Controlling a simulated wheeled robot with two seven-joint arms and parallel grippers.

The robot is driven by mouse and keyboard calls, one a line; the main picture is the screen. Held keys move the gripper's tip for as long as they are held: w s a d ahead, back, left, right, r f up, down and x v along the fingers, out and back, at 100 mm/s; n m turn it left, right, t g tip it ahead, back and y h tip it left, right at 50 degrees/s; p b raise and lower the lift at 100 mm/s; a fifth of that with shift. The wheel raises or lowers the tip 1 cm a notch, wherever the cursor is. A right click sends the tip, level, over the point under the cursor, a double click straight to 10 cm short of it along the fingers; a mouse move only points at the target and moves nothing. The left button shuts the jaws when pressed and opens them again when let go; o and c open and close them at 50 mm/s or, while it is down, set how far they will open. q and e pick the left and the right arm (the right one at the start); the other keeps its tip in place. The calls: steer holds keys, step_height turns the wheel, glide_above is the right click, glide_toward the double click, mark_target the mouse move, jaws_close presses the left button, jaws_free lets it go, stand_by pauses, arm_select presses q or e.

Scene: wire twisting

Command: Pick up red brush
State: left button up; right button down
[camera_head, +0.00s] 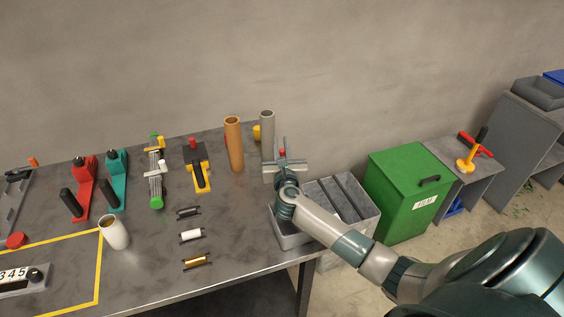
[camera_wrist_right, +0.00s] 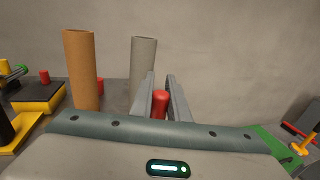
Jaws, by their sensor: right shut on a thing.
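The red brush shows as a red handle end (camera_wrist_right: 159,104) between the two fingers of my right gripper (camera_wrist_right: 162,92) in the right wrist view. In the head view its red tip (camera_head: 282,152) stands up between the fingers of my right gripper (camera_head: 283,165). The gripper is shut on it, over the right end of the table by the grey tube. The lower part of the brush is hidden by the gripper and wrist. My left gripper is in neither view.
An orange tube (camera_head: 234,145) and a grey tube (camera_head: 267,133) stand upright left of the gripper. A grey bin (camera_head: 290,238) sits under my forearm. A green box (camera_head: 405,190) is to the right. Several tools and a white cup (camera_head: 114,233) occupy the table's left.

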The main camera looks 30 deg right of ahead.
steer(key=shift+r, duration=0.1)
step_height(320, 180, up, 10)
steer(key=b, duration=0.1)
stand_by(0.5)
steer(key=shift+a, duration=0.1)
stand_by(0.8)
